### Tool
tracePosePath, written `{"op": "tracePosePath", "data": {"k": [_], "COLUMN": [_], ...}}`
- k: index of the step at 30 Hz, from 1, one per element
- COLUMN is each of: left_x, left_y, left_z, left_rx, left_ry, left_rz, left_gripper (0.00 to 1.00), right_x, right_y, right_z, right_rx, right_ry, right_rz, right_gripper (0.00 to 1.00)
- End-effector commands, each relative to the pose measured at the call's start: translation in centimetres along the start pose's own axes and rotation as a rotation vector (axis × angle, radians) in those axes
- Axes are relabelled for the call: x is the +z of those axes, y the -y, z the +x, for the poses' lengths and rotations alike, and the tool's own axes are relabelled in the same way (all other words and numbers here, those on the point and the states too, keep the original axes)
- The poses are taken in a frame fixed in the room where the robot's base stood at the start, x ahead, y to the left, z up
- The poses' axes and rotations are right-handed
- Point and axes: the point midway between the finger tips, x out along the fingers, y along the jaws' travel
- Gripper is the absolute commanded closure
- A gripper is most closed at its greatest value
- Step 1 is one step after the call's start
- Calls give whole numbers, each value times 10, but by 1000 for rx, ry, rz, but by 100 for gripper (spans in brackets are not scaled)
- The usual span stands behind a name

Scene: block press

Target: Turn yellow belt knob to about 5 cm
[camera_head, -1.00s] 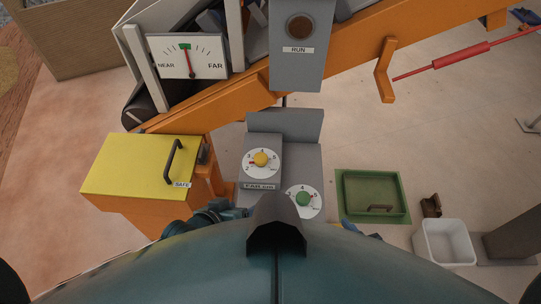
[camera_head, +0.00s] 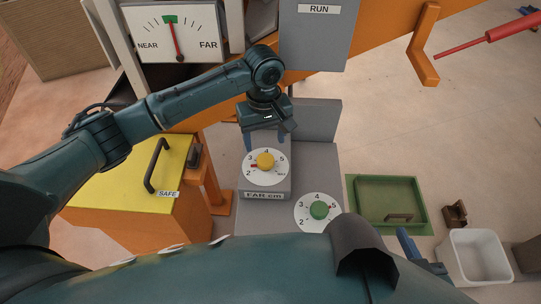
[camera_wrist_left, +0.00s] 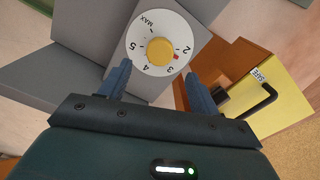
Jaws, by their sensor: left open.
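The yellow belt knob (camera_head: 265,160) sits at the centre of a white dial on a grey box labelled "FAR cm". The dial reads 2, 3, 4, 5 and MAX, and a red mark lies between 2 and 3. My left gripper (camera_head: 265,143) is open just behind the knob. In the left wrist view its fingers (camera_wrist_left: 157,84) point toward the yellow knob (camera_wrist_left: 160,51), which lies beyond the fingertips with nothing held. My right gripper (camera_head: 422,256) shows only partly at the lower right, beyond a dark part of my body; its jaw state is unclear.
A green knob (camera_head: 319,209) on a second dial is in front and to the right. A yellow box (camera_head: 115,185) with a black handle stands left. A NEAR/FAR gauge (camera_head: 150,28) has its needle at the green mark. A green tray (camera_head: 376,210) and white bin (camera_head: 478,262) lie right.

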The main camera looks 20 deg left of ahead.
Motion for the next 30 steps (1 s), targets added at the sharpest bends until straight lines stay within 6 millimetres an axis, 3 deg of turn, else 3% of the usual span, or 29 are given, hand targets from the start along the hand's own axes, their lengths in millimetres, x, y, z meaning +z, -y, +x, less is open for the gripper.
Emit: {"op": "tracePosePath", "data": {"k": [6, 12, 24, 30], "left_x": [0, 1, 0, 1], "left_y": [0, 0, -1, -1], "left_z": [38, 62, 68, 68], "left_rx": [-1, 2, 4, 4], "left_ry": [0, -1, -1, -1], "left_rz": [2, 4, 4, 5], "left_gripper": [37, 37, 38, 54], "right_x": [12, 19, 20, 20], "right_y": [2, 4, 6, 6], "right_z": [7, 12, 13, 13], "right_rx": [-11, -20, -23, -24], "right_ry": [10, 21, 25, 25], "right_rz": [-25, -45, -52, -51], "right_gripper": [64, 64, 64, 64]}}
